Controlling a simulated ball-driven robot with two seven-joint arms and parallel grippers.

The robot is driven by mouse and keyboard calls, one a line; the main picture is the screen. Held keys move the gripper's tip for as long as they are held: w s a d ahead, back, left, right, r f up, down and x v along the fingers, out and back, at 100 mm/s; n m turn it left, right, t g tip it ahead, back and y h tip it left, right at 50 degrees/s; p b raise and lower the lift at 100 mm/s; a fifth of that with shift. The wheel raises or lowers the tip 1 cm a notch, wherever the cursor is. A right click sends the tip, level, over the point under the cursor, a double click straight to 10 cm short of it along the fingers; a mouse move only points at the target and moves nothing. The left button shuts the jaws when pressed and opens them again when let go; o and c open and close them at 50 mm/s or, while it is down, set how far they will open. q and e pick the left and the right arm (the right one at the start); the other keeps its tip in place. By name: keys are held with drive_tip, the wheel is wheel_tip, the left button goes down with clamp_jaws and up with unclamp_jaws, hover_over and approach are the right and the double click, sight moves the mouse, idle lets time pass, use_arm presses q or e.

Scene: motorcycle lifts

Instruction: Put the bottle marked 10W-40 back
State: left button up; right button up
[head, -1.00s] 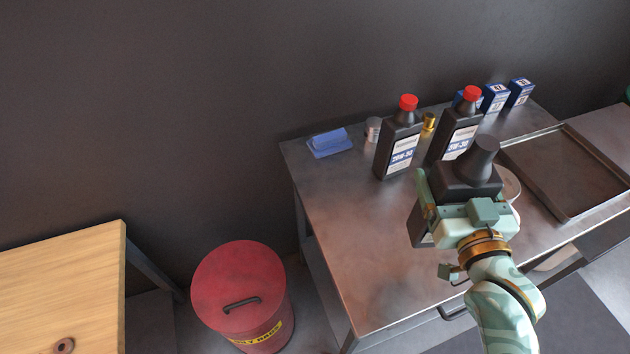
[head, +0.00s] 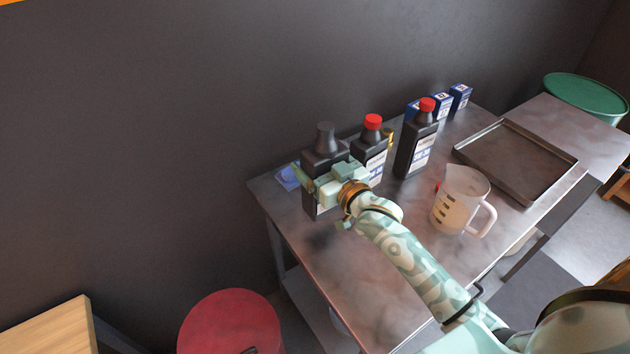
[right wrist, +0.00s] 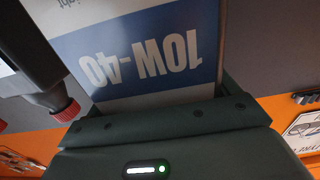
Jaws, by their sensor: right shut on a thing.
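The 10W-40 bottle (head: 325,142) is black, with a dark conical top instead of a red cap. My right gripper (head: 318,187) is shut on its body and holds it upright over the left end of the metal table (head: 370,270), left of the two red-capped bottles. A shadow lies on the table below; its base looks clear of the top. In the right wrist view the blue and white label (right wrist: 140,55) reads 10W-40, upside down. My left gripper is not in view.
Two red-capped black bottles (head: 371,150) (head: 417,142) stand to the right. A blue item (head: 288,178) is partly hidden behind the held bottle. A measuring jug (head: 458,205), a small red thing (head: 437,187), a tray (head: 515,160) and blue boxes (head: 460,97) are further right. The table's front is clear.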

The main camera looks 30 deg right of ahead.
drive_tip(key=w+f+b, duration=0.2)
drive_tip(key=w+f, duration=0.1)
drive_tip(key=f, duration=0.3)
drive_tip(key=shift+d+f, duration=0.35)
drive_tip(key=shift+d, duration=0.1)
drive_tip(key=o, duration=1.6)
drive_tip(key=shift+f, duration=0.2)
drive_tip(key=shift+r, duration=0.1)
